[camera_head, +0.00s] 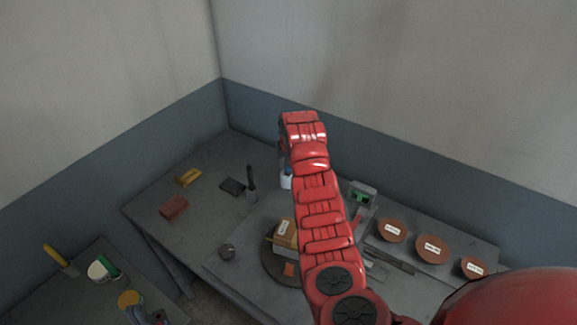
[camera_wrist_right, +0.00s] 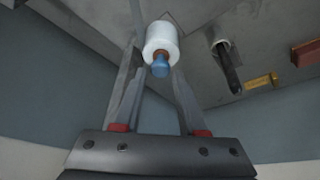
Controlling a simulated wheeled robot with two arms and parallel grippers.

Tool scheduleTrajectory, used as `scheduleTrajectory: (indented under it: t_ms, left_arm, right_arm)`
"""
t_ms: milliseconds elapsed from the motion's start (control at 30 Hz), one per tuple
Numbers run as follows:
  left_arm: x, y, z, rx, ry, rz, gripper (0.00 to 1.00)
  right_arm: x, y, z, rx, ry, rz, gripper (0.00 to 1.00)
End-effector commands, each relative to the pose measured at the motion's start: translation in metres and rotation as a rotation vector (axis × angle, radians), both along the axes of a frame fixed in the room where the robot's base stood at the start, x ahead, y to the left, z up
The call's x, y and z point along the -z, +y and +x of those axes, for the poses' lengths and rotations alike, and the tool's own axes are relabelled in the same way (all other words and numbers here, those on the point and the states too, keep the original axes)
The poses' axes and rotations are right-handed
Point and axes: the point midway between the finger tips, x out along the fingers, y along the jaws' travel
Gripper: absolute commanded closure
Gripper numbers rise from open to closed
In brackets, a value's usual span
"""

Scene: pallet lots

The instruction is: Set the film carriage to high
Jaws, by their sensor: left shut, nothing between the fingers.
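A white film roll with a blue end (camera_wrist_right: 161,42) stands at the fingertips of my right gripper (camera_wrist_right: 158,80) in the right wrist view. The fingers are spread, one on each side of the blue end; I cannot tell whether they touch it. In the head view the roll (camera_head: 286,181) is a small white and blue patch left of my red right arm, which hides most of the gripper and whatever lies behind it. I cannot make out a film carriage or its height setting. My left gripper is in neither view.
A round turntable (camera_head: 270,277) carries a tan box (camera_head: 285,233). A dark post (camera_head: 250,180), a black pad (camera_head: 232,187), a red block (camera_head: 174,207) and a yellow piece (camera_head: 188,177) are on the left. Round brown labelled discs (camera_head: 432,249) and a green-screened device (camera_head: 361,193) are on the right.

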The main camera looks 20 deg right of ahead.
Motion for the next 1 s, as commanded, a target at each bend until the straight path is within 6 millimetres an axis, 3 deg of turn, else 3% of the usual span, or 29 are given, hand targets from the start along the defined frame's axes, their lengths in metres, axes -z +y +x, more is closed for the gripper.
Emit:
scheduleTrajectory:
  t_ms: [33,100,400,567,733,933,1000]
  left_arm:
    - [0.000,0.000,0.000,0.000,0.000,0.000,1.00]
    - [0.000,0.000,0.000,0.000,0.000,0.000,1.00]
    - [0.001,0.000,0.000,0.000,0.000,0.000,1.00]
    - [0.007,0.000,0.000,0.000,0.000,0.000,1.00]
    - [0.022,0.000,0.000,0.000,0.000,0.000,1.00]
    - [0.042,0.000,0.000,0.000,0.000,0.000,1.00]
    - [0.028,0.000,0.000,0.000,0.000,0.000,1.00]
  right_arm:
    - [0.000,0.000,0.000,0.000,0.002,0.000,0.49]
    - [0.001,0.000,-0.001,0.000,0.003,0.000,0.39]
    - [0.002,0.000,-0.001,0.000,0.005,0.000,0.39]
    - [-0.007,0.000,-0.004,0.000,-0.002,-0.001,0.39]
    - [-0.030,0.001,-0.015,0.001,-0.002,-0.002,0.39]
    - [-0.080,0.004,-0.035,-0.001,-0.006,-0.001,0.39]
    - [-0.090,0.007,-0.038,-0.004,0.006,-0.003,0.39]
